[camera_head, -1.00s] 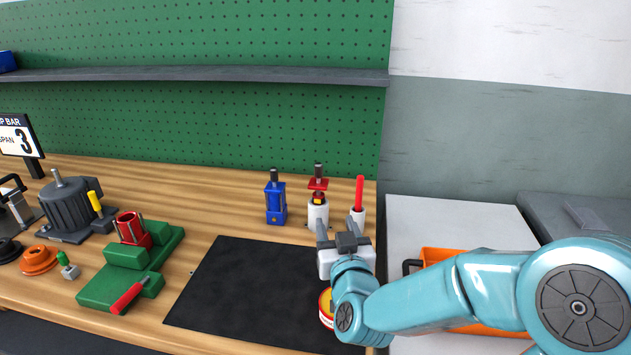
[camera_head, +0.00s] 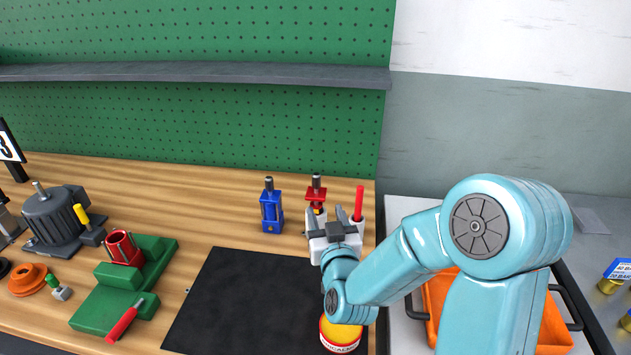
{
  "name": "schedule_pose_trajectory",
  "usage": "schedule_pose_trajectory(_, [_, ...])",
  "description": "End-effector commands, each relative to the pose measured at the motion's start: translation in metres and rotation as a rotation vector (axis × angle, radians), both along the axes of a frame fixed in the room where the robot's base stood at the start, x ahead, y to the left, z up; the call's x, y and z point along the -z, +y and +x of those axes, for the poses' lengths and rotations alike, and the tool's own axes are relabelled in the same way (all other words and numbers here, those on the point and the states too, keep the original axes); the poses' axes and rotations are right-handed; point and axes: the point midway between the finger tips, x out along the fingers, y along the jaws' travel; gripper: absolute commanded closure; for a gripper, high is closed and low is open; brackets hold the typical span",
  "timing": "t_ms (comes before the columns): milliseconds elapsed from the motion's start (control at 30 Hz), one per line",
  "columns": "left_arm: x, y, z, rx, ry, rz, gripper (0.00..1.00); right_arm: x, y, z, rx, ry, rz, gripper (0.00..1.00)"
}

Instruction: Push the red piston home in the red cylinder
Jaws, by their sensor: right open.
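The red cylinder (camera_head: 124,248) is a hollow red tube with its open end up. It sits in a green vise (camera_head: 137,277) with a red handle on the left part of the bench. A red part with a dark rod, which looks like the red piston (camera_head: 316,192), stands upright at the bench's back right. Its lower end is partly hidden behind my right gripper. My right gripper (camera_head: 327,213) is open and empty, its fingers pointing away from me just in front of that part; I cannot tell if they touch it. My left gripper is not in view.
A blue cylinder unit (camera_head: 271,210) stands left of the piston, a red-handled tool (camera_head: 359,203) right of it. A red and yellow can (camera_head: 340,334) stands below my right wrist. A black mat (camera_head: 240,300) lies bare mid-bench. A grey motor (camera_head: 57,215) stands far left.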

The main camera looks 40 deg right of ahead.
Motion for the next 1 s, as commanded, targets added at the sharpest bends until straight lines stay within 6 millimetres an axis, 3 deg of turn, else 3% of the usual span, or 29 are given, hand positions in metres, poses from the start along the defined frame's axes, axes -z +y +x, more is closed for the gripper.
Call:
schedule_pose_trajectory(33, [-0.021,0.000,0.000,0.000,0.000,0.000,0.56,-0.007,-0.002,0.002,0.000,0.007,0.004,0.48])
schedule_pose_trajectory(67, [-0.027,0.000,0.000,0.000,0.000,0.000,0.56,-0.007,-0.002,0.003,-0.003,0.005,0.008,0.48])
schedule_pose_trajectory(100, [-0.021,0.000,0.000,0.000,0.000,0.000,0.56,-0.002,-0.009,0.013,-0.001,-0.002,0.005,0.48])
schedule_pose_trajectory(400, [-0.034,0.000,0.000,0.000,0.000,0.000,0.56,0.000,-0.043,0.067,-0.001,-0.003,0.004,0.48])
schedule_pose_trajectory(567, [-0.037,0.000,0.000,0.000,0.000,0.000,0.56,0.000,-0.050,0.078,-0.002,-0.003,0.004,0.48])
schedule_pose_trajectory(767, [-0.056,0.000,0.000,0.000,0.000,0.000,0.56,-0.005,-0.067,0.104,0.000,-0.002,0.005,0.48])
schedule_pose_trajectory(1000, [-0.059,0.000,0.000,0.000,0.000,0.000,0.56,-0.001,-0.077,0.121,-0.003,-0.003,0.004,0.48])
